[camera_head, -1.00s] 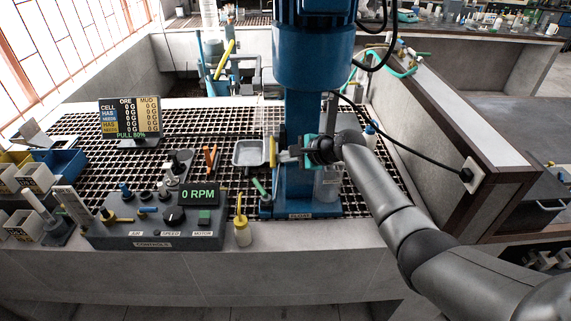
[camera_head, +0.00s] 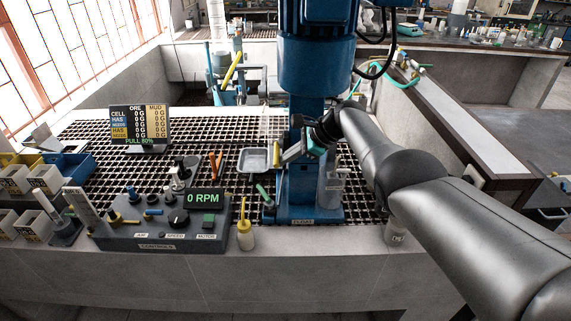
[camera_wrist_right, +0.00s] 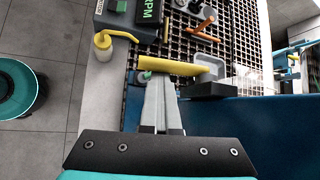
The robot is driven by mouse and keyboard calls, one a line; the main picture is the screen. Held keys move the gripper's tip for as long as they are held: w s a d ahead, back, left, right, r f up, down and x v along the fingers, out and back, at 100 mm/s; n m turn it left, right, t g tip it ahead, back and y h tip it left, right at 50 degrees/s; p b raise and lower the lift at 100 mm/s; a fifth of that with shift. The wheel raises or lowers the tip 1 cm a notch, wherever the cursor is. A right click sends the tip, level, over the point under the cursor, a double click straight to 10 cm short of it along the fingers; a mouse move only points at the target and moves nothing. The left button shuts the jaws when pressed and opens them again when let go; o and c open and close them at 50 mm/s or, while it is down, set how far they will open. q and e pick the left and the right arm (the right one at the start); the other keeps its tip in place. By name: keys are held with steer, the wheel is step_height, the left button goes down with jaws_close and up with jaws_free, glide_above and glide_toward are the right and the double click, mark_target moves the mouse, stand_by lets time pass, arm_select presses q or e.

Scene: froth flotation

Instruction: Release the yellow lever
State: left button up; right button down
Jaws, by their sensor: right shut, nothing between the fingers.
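The yellow lever (camera_head: 276,153) stands upright at the left side of the blue machine column (camera_head: 305,125). In the right wrist view it is a yellow bar (camera_wrist_right: 172,66) lying across, just beyond my fingertips. My right gripper (camera_head: 285,157) is shut and empty, with its tips close beside the lever. The two fingers lie together in the wrist view (camera_wrist_right: 158,82). I cannot tell whether the tips touch the lever. My left gripper is not in view.
A grey tray (camera_head: 255,160) sits left of the lever on the grating. A control box (camera_head: 160,232) with knobs and a 0 RPM display is at front left. A yellow bottle (camera_head: 245,236) stands beside it. The grating (camera_head: 215,135) behind has free room.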

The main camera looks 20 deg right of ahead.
steer(key=shift+w+a+r, duration=0.1)
steer(key=shift+w+r, duration=0.05)
steer(key=shift+r, duration=0.45)
stand_by(0.6)
steer(key=shift+r, duration=0.1)
steer(key=p+v, duration=0.3)
steer(key=v, duration=0.4)
steer(key=shift+s+d, duration=0.2)
steer(key=shift+s, duration=0.05)
stand_by(0.4)
